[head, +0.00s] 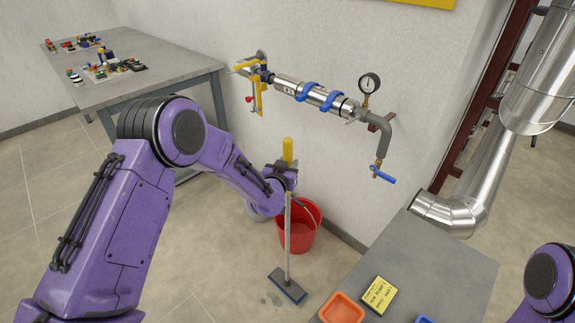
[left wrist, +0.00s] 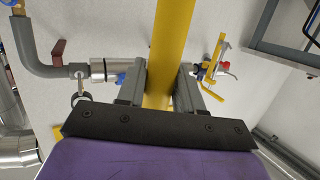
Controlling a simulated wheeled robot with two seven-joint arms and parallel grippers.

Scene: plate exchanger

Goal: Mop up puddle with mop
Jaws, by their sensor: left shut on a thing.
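The mop has a yellow grip (head: 288,148), a thin grey pole (head: 288,245) and a dark blue-grey head (head: 286,287) resting on the floor. It stands close to upright. My left gripper (head: 287,172) is shut around the mop's yellow grip. In the left wrist view the yellow grip (left wrist: 166,45) runs between the two grey fingers of the gripper (left wrist: 160,90). Small dark wet spots of the puddle (head: 270,298) show on the floor beside the mop head's left end. The head may hide more of it. My right gripper is out of view.
A red bucket (head: 303,236) stands right behind the mop pole, near the wall. A grey table (head: 458,270) with an orange tray (head: 342,308) and yellow sign is to the right. A pipe with valves (head: 315,95) is on the wall. Floor to the left is clear.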

